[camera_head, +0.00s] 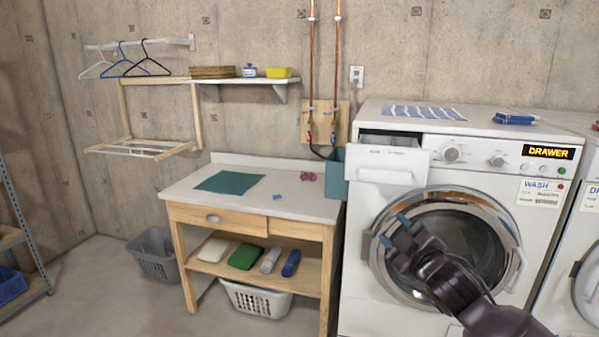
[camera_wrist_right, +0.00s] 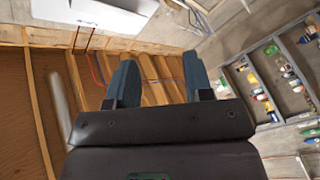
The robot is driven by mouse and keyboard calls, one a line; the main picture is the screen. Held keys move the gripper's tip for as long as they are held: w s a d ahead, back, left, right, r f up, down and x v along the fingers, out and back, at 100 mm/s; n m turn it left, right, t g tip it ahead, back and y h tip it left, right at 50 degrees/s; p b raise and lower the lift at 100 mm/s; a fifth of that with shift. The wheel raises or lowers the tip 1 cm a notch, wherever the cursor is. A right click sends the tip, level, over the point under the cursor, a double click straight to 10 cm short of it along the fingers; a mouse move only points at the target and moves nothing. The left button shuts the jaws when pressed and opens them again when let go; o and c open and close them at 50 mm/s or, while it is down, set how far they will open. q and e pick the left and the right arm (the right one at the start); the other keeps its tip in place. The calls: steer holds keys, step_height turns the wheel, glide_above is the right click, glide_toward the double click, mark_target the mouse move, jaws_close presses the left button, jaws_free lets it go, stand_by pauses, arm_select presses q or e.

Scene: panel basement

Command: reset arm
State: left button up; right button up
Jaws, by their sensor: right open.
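My right gripper (camera_head: 395,231) reaches in from the lower right, in front of the washing machine's round door (camera_head: 460,245). Its two blue-grey fingers are apart with nothing between them. The right wrist view shows the same open fingers (camera_wrist_right: 160,82) pointing toward wooden ceiling beams and a wall. I cannot tell from the head view whether the gripper touches the door. My left gripper is not in view.
The washing machine (camera_head: 355,290) has its detergent drawer (camera_head: 385,160) pulled out. Left of it stands a workbench (camera_head: 300,205) with a green cloth (camera_head: 229,182). A grey basket (camera_head: 155,262) is on the floor. Open floor lies at the lower left.

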steer(key=s+d+f+m+g+h, duration=0.2)
steer(key=s+f+m, duration=0.4)
steer(key=s+f, duration=1)
steer(key=s+d+f+m+g+h, duration=0.3)
steer(key=s+d+f+m+g, duration=0.1)
steer(key=s+f, duration=1.2)
step_height(320, 180, down, 2)
steer(key=shift+d+f+m, duration=0.25)
steer(key=shift+d+m, duration=0.4)
steer(key=shift+m, duration=0.35)
